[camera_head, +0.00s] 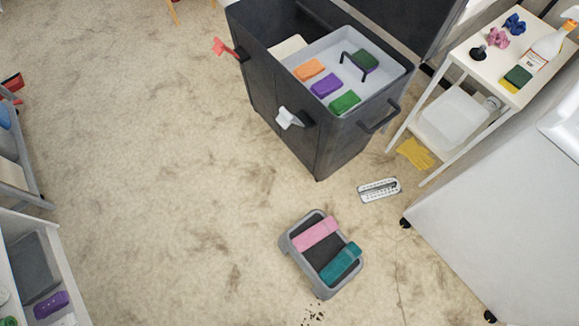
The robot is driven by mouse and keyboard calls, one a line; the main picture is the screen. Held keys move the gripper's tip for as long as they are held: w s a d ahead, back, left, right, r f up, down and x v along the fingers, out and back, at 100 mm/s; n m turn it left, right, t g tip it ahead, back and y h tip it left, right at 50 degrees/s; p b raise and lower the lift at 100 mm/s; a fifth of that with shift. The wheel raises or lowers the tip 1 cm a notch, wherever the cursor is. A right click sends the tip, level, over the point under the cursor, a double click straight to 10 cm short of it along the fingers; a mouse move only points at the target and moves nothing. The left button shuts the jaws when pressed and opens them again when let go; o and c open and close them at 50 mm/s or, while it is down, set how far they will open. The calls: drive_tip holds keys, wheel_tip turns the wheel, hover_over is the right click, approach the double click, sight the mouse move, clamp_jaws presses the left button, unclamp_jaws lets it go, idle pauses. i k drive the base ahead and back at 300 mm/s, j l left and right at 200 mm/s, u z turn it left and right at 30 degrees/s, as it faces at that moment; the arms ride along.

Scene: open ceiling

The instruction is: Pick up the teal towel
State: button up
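The teal towel (341,262) is a folded, roughly rectangular bundle. It lies on the right, nearer part of a low grey step stool (290,243) with a dark top, which stands on the floor right of the lower middle. A pink towel (315,234) lies beside it on the same stool, toward the upper left. My gripper is not in the head view.
A dark cart (290,110) with a grey tray of coloured cloths stands behind the stool. A white shelf (494,72) stands right. The floor left is clear.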

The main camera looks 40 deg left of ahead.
sight(347, 256)
drive_tip(key=k+j+u, duration=0.15)
drive_tip(key=k, duration=0.35)
drive_tip(key=k+j+u, duration=0.1)
drive_tip(key=k+j, duration=0.3)
drive_tip(key=k, duration=0.05)
